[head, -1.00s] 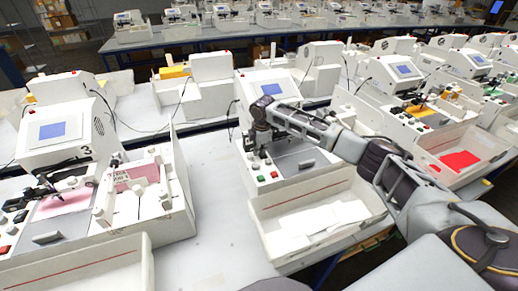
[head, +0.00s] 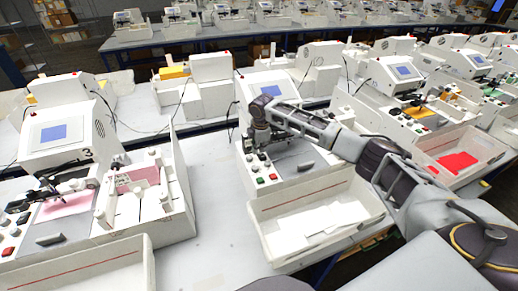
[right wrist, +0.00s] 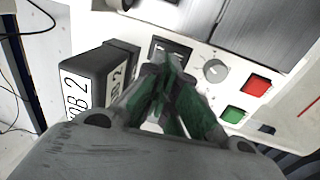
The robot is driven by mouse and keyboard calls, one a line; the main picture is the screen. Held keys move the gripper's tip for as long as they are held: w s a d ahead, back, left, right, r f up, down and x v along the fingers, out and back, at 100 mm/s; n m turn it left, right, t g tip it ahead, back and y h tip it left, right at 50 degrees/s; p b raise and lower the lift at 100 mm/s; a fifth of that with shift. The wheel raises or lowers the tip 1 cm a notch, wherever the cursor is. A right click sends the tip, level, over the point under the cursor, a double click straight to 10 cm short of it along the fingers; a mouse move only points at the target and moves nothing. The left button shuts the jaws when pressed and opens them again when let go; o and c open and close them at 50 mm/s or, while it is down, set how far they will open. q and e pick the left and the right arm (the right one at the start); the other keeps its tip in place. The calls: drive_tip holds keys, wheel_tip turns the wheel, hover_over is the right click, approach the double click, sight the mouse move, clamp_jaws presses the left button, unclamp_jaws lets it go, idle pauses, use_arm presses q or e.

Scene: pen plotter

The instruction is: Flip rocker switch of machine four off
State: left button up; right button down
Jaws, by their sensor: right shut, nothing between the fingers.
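The middle machine (head: 258,81) has a white housing with a blue screen; no number is readable on it. My right gripper (right wrist: 165,68) is shut and empty, pointing down at the control panel (right wrist: 200,75) of this machine. In the right wrist view its fingertips are at the near edge of a black rocker switch (right wrist: 172,46) and partly cover it. I cannot tell whether they touch or which way the switch is tipped. In the head view the right gripper (head: 258,150) hides the switch. My left gripper is out of view.
Beside the switch are a grey knob (right wrist: 214,70), a red button (right wrist: 256,86), a green button (right wrist: 233,114) and a black block marked "OB 2" (right wrist: 98,80). A white tray (head: 262,222) stands in front. Machine three (head: 40,137) is left, with bare table between.

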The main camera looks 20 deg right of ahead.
wheel_tip(320, 180, up, 12)
drive_tip(key=w+b, duration=0.1)
drive_tip(key=b, duration=0.1)
drive_tip(key=shift+w, duration=0.35)
idle(0.6)
